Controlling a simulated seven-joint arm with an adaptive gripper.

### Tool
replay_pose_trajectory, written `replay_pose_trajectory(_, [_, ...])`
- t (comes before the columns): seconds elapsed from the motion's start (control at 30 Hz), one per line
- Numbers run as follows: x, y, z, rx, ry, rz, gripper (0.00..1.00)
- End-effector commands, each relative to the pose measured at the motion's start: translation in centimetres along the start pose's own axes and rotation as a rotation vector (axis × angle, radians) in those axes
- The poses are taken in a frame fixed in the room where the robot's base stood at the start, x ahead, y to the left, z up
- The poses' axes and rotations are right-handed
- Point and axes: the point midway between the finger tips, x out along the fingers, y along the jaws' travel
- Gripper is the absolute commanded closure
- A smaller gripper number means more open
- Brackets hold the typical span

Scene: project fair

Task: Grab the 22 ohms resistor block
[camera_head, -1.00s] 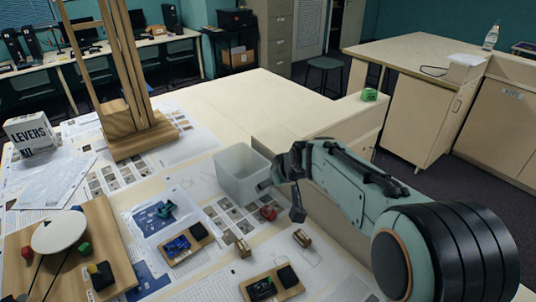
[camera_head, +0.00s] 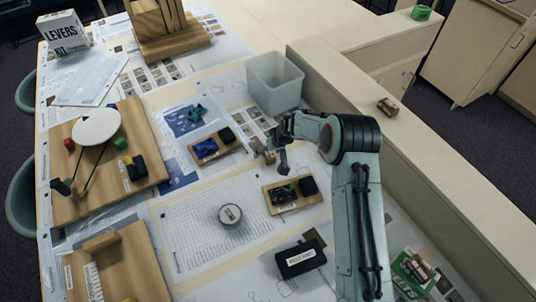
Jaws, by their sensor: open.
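Several small tan-and-dark blocks are in view, and their labels are too small to read, so I cannot tell which is the 22 ohms resistor block. One tan block (camera_head: 270,157) lies on the papers right beside my gripper and is partly covered by it. Another block (camera_head: 388,107) sits on the raised ledge at the right. My gripper (camera_head: 279,158) is open, pointing down over the table just in front of the grey bin. I see nothing held in it.
An empty grey bin (camera_head: 275,90) stands behind my gripper. Wooden trays with blue-and-black parts (camera_head: 215,147) and black parts (camera_head: 291,195) lie close by. A round grey weight (camera_head: 230,214) and a black case (camera_head: 301,258) are in front. The ledge (camera_head: 440,150) borders the right.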

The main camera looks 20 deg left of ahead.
Motion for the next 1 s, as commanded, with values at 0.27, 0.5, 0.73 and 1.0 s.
replay_pose_trajectory(0.27, [0.0,0.0,0.0,0.0,0.001,0.001,0.56])
replay_pose_trajectory(0.5, [0.0,0.0,0.0,0.0,0.0,0.001,1.0])
replay_pose_trajectory(0.73, [-0.1,0.0,0.0,0.0,-0.001,0.001,1.0])
replay_pose_trajectory(1.0, [-2.7,-0.4,-1.2,-0.001,0.004,0.002,1.0])
